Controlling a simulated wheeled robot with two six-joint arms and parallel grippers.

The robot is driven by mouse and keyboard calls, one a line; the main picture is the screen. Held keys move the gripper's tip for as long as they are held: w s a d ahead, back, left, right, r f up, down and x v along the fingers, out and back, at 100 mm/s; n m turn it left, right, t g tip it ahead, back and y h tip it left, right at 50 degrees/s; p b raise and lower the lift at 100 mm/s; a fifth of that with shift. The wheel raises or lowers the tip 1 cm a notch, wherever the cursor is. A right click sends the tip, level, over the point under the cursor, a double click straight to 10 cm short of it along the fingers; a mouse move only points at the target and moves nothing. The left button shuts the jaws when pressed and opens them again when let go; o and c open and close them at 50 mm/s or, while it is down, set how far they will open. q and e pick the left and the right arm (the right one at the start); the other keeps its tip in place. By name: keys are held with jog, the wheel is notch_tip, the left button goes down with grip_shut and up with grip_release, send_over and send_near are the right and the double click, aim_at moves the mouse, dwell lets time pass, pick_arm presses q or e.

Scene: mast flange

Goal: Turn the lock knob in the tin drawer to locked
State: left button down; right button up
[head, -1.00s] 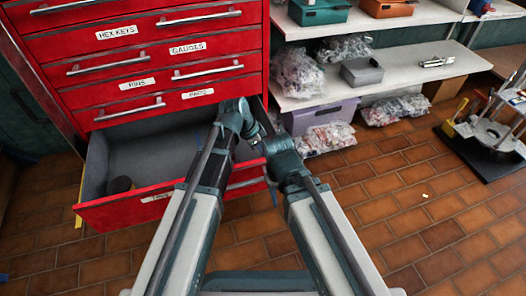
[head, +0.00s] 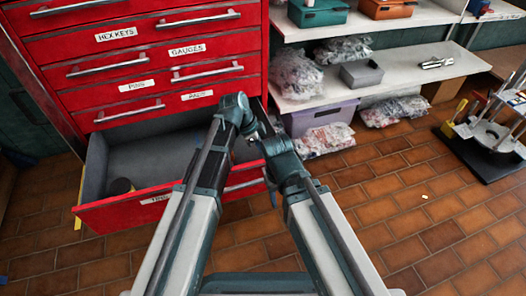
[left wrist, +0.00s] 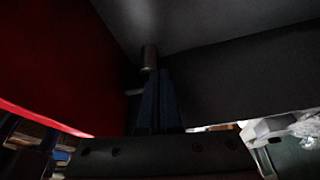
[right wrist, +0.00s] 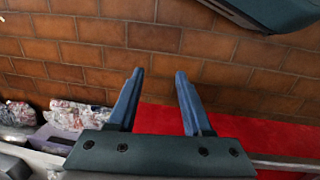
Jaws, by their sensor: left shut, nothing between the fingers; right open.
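The open drawer (head: 130,212) at the bottom of the red cabinet has a grey inside and a label on its front. In the left wrist view a small grey cylinder (left wrist: 149,58), which looks like the lock knob, stands out from a dark grey surface. My left gripper (left wrist: 156,72) is shut and empty, its tips right by the cylinder; I cannot tell whether they touch. The knob's setting is not readable. My right gripper (right wrist: 160,72) is open and empty, above the floor beside a red front. My arms hide both grippers' tips in the head view.
Shelves (head: 420,85) with bags and boxes stand right, with a purple bin (head: 318,116) below. The tiled floor (head: 400,200) in front is mostly clear.

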pick_arm(q)
jog(key=shift+w+d+m+g, duration=0.3)
jog(key=shift+w+m+g, duration=0.1)
jog(key=shift+m, duration=0.7)
jog(key=shift+w+d, duration=0.35)
jog(key=shift+d, duration=0.15)
dwell(2.0)
jog(key=shift+a, duration=0.2)
dwell(0.4)
